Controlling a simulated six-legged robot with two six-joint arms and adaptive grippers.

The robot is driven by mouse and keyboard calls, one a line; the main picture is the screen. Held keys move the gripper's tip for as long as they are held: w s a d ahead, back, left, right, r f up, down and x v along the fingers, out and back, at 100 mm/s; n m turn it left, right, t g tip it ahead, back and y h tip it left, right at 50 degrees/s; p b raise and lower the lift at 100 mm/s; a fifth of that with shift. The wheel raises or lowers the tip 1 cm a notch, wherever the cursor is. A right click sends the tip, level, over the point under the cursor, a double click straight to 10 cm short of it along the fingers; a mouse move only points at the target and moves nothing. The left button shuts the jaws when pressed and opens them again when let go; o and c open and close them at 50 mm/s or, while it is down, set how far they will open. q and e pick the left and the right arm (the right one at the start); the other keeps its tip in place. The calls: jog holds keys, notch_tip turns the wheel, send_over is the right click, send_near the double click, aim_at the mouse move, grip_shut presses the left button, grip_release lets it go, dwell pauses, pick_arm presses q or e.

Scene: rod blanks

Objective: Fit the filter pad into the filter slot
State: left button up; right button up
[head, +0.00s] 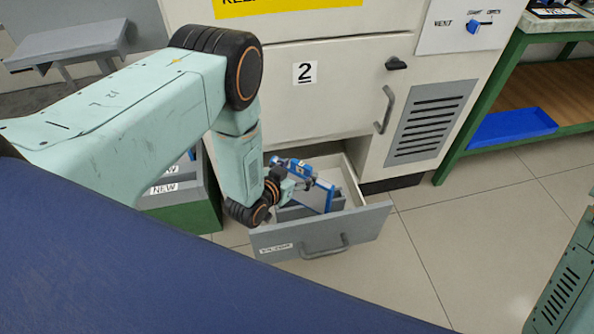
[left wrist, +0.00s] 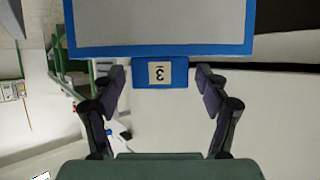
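The filter pad (head: 326,197) has a blue frame and stands tilted at the open drawer (head: 330,231); its lower part is hidden. My left gripper (head: 295,184) is over the drawer beside it. In the left wrist view the filter pad (left wrist: 160,24) has a grey face, a blue rim and a blue tab (left wrist: 160,74) with an upside-down "3". The left fingers (left wrist: 160,82) are spread on both sides of this tab, with gaps showing. I cannot make out the filter slot itself; grey parts (head: 295,212) sit inside the drawer. My right gripper is not in view.
The drawer is pulled out of a pale cabinet (head: 335,110) marked "2", with a door handle and vent grille. A green bench (head: 510,60) holds a blue tray (head: 512,127) on the right. A box marked "NEW" (head: 172,188) stands left. The floor right of the drawer is clear.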

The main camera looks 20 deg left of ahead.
pick_arm(q)
jog(key=shift+o, duration=0.2)
jog(key=shift+r+p, duration=0.4)
jog(key=shift+r, duration=0.1)
jog(key=p+v, duration=0.4)
jog(key=v, duration=0.8)
jog(key=shift+r, duration=0.1)
jog(key=b+x, duration=0.4)
jog(key=x, duration=0.8)
jog(key=shift+f, duration=0.25)
jog(key=shift+f+b, duration=0.4)
jog(key=shift+b, duration=0.05)
jog(key=shift+r, duration=0.2)
jog(key=shift+f, duration=0.1)
